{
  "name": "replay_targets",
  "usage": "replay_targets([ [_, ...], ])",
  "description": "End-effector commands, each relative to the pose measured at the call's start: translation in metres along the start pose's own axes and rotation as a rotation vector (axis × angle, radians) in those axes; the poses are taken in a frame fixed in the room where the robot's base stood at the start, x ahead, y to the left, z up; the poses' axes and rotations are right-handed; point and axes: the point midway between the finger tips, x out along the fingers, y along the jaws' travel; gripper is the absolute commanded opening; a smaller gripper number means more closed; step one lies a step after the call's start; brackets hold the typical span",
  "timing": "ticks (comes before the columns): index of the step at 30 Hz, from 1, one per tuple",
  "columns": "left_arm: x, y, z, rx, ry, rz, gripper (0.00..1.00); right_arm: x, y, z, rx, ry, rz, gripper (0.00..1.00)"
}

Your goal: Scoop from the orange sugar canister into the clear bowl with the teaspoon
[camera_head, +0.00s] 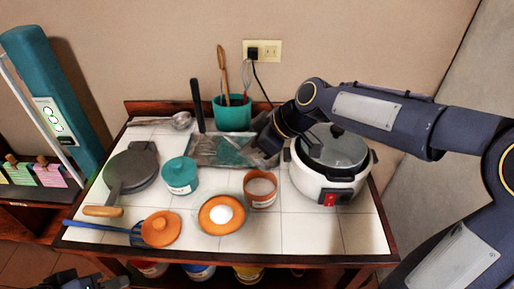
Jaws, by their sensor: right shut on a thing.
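The orange sugar canister (262,201) stands uncovered, pale inside, near the counter's middle. An orange lid (160,229) lies to its left. A round vessel with a pale rim (221,229), orange inside with a white round patch, stands left of the canister; it seems to be the clear bowl. My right gripper (268,142) is low at the back, beside the metal tray and behind the canister. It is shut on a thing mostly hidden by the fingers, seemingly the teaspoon. My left gripper (82,281) is cut off at the lower left; its jaws are unclear.
A white cooker (318,185) stands at right, under my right arm. The metal tray (205,155), a teal utensil pot (232,116), a teal canister (180,178), a grey pan (130,172) and a blue-handled spatula (95,226) surround the workspace. The front-right tiles are clear.

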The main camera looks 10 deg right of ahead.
Motion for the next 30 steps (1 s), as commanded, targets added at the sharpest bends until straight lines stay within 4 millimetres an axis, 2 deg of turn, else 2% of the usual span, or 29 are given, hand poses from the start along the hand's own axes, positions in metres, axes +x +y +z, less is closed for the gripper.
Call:
replay_targets([
  [27, 0.045, -0.021, 0.023, 0.000, 0.000, 0.000, 0.36, 0.062, 0.001, 0.056, 0.003, -0.002, 0.000, 0.00],
  [30, 0.048, -0.022, 0.024, 0.000, 0.000, 0.000, 0.36, 0.063, 0.001, 0.063, 0.005, -0.003, 0.002, 0.00],
])
